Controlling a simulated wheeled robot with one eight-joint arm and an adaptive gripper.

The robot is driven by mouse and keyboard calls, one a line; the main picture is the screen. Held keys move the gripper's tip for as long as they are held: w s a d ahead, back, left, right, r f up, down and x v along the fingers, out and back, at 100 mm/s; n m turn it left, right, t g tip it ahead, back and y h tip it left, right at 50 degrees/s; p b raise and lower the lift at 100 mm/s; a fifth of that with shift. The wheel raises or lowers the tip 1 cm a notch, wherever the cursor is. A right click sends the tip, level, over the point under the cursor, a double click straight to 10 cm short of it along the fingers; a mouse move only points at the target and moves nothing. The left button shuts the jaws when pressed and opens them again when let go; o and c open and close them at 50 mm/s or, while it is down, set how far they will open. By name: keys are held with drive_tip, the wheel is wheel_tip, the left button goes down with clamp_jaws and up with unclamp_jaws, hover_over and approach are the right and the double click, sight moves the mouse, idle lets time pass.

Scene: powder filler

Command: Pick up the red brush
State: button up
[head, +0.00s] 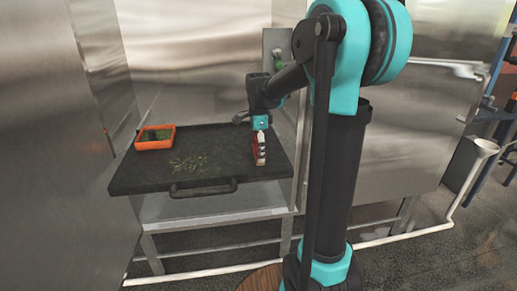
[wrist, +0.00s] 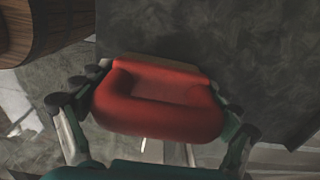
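The red brush (wrist: 160,115) fills the middle of the wrist view, with its rounded red body facing the camera. My gripper (wrist: 168,92) has one finger on each side of it, spread about as wide as the brush. The fingertips lie close against the brush's two sides; whether they press on it is not clear. In the head view the red brush (head: 259,158) is at the right part of the black tray, directly below my gripper (head: 260,138), which points down. The brush's underside is hidden, and I cannot tell if it touches the tray.
The black tray (head: 215,145) rests on a metal stand and has a front handle (head: 203,188). An orange bin (head: 155,144) with green contents stands at its back left. Green scraps (head: 189,163) lie mid-tray. Metal walls enclose the left and back.

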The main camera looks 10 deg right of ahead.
drive_tip(key=c, duration=0.5)
wheel_tip(320, 180, up, 20)
drive_tip(key=shift+r, duration=0.1)
idle(0.4)
